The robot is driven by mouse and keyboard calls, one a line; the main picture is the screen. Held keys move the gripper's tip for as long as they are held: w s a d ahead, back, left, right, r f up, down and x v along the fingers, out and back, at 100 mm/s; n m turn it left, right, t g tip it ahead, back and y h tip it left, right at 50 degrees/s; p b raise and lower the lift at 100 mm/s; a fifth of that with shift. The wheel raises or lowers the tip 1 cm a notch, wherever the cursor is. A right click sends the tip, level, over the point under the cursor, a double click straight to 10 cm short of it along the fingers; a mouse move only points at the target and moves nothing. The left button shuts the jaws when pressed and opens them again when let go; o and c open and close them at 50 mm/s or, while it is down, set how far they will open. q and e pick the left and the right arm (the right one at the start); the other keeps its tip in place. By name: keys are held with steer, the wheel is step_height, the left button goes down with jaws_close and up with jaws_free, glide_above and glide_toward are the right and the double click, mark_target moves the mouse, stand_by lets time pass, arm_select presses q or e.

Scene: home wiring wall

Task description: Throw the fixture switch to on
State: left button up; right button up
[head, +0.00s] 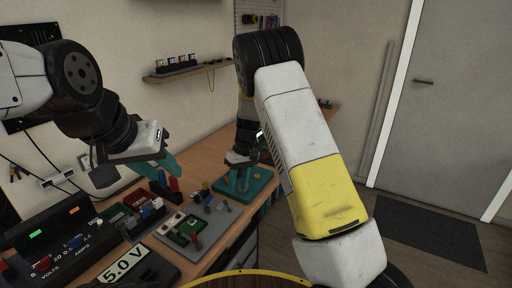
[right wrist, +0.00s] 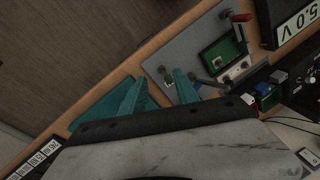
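The grey fixture board (head: 215,217) lies on the wooden bench. It carries a green circuit board (head: 187,230), a red-handled lever (head: 197,241) and small posts; I cannot tell which part is the switch or its position. In the right wrist view the grey board (right wrist: 185,50) shows the red lever (right wrist: 241,27) and green circuit board (right wrist: 221,53). My right gripper (right wrist: 157,93) has its teal fingers apart, with nothing seen between them, over the board's edge.
A black power supply (head: 55,240) stands at the front left. A 5.0 V display (head: 125,268) lies near the board. Small coloured blocks (head: 150,208) sit between. A shelf (head: 185,70) is on the wall.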

steer(key=s+d+r+m+t, duration=0.1)
steer(key=s+d+r, duration=0.2)
steer(key=r, duration=0.6)
steer(key=s+d+r+m+t+y, duration=0.1)
steer(key=s+d+r, duration=0.2)
steer(key=s+r, duration=0.3)
steer(key=shift+s+d+r+m+y, duration=0.15)
steer(key=shift+d+r+m+y, duration=0.2)
steer(key=shift+r, duration=1.4)
steer(key=s+d+r+m+t, duration=0.1)
steer(key=s+d+r+t, duration=0.1)
steer(key=s, duration=0.7)
steer(key=s+d+r+m+t+h, duration=0.1)
steer(key=s+d+r, duration=0.4)
steer(key=s, duration=0.5)
steer(key=shift+r+m+t, duration=0.45)
steer(key=shift+r+t, duration=0.15)
steer(key=shift+t, duration=0.4)
